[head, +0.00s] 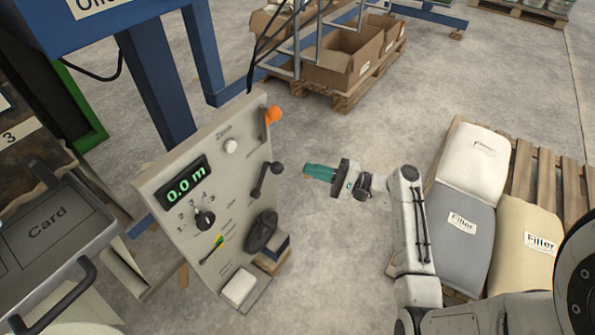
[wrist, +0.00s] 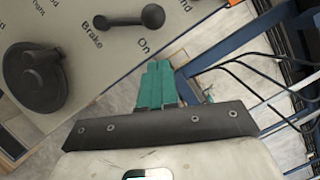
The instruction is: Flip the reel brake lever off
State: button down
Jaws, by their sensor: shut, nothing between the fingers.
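The brake lever (head: 267,179) is a black arm with a round knob on the right side of the grey control panel (head: 160,187). In the wrist view the lever (wrist: 128,19) lies near the top, knob to the right, with the printed words "Brake" and "On" below it. My gripper (head: 308,169) is to the right of the lever in the head view, apart from it and from the panel. Its teal fingers (wrist: 155,72) are shut together and empty. They point toward the panel, below the lever in the wrist view.
An orange-knobbed lever (head: 272,115) stands above the brake lever. A black handwheel (head: 260,231) is below it and also shows in the wrist view (wrist: 36,77). The panel carries a green "0.0 m" display (head: 186,186). Filler bags (head: 466,222) lie on a pallet at right.

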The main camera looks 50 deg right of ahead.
jog(key=shift+w+a+r, duration=0.3)
jog(key=shift+w+a, duration=0.15)
jog(key=shift+a, duration=0.2)
jog(key=shift+w+a+r, duration=0.3)
jog(key=shift+w+a, duration=0.15)
jog(key=shift+a, duration=0.2)
jog(key=shift+w+a+r, duration=0.3)
jog(key=shift+w+a, duration=0.15)
jog(key=shift+a, duration=0.2)
jog(key=shift+a+r+n, duration=0.2)
jog(key=shift+r+n, duration=0.05)
jog(key=shift+n, duration=0.15)
